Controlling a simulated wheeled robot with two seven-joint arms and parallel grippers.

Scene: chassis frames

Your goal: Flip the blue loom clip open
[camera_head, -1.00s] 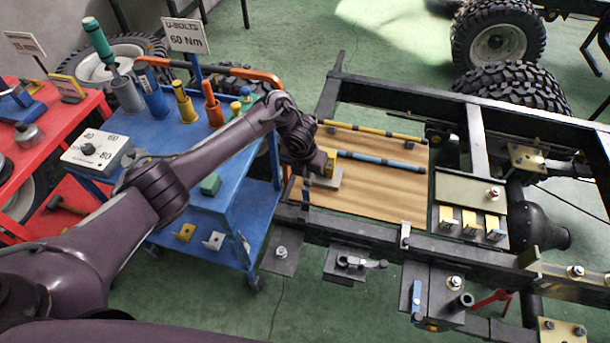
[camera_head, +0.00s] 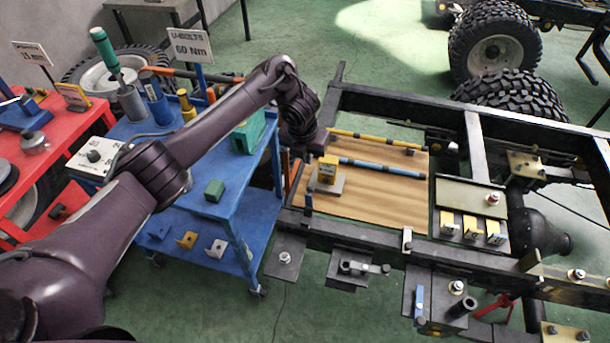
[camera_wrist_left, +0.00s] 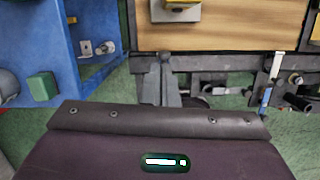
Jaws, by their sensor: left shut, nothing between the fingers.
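A blue cable run (camera_head: 382,167) and a yellow one (camera_head: 372,137) lie across the wooden board (camera_head: 390,195) inside the chassis frame. A small upright blue piece (camera_head: 418,300) stands on a black bracket at the front rail; it also shows in the wrist view (camera_wrist_left: 265,98). A dark blue upright piece (camera_head: 308,201) stands at the frame's left end. I cannot tell which is the loom clip, or whether it is open. My left gripper (camera_head: 312,140) is above the board's left end, shut and empty, its fingertips hidden. My right gripper is out of view.
A yellow block (camera_head: 328,169) sits on a grey plate at the board's left. A white clip (camera_head: 406,240) is on the front rail. A blue cart (camera_head: 250,195) stands close at the left.

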